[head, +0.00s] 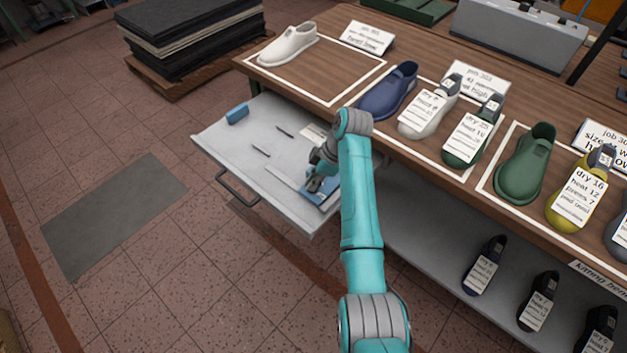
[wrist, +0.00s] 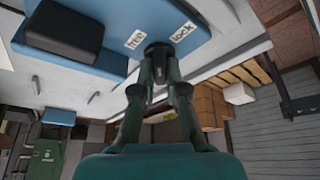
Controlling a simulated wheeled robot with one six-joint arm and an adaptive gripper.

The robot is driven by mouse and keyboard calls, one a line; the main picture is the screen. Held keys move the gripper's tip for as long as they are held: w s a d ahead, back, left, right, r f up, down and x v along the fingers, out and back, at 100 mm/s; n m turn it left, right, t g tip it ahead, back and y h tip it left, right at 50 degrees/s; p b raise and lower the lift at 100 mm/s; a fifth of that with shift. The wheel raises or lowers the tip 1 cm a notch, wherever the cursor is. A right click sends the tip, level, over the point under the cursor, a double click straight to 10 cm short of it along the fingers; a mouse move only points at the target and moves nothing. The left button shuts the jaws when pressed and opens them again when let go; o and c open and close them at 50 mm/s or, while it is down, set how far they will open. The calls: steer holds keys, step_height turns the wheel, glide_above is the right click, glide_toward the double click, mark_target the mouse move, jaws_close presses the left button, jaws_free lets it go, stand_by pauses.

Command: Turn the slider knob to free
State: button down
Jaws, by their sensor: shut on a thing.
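The slider knob (wrist: 157,47) is a small dark knob at the edge of a blue plate (wrist: 112,40) in the wrist view. A "free" label (wrist: 138,35) and a "lock" label (wrist: 183,31) sit on the blue plate. The knob lies between the two labels; its exact setting cannot be told. My gripper (wrist: 158,62) is shut on the knob, its fingertips on either side of it. In the head view my gripper (head: 317,182) is low over the blue plate (head: 328,198) in the open drawer, and my arm partly hides it.
A black block (wrist: 65,30) sits on the blue plate. The pulled-out drawer (head: 225,150) also holds a blue block (head: 237,114) and thin tools. The bench (head: 420,75) above carries shoes with tags.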

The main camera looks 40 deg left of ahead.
steer(key=n, duration=0.2)
steer(key=n+g+h, duration=0.1)
steer(key=n, duration=0.1)
steer(key=shift+n+h, duration=0.3)
steer(key=n+h, duration=0.1)
steer(key=n, duration=0.4)
steer(key=shift+a+g+h, duration=0.1)
steer(key=shift+g+h, duration=0.3)
steer(key=c, duration=1.2)
jaws_free()
steer(key=shift+f, duration=0.1)
steer(key=shift+w, duration=0.1)
steer(key=v, duration=1.2)
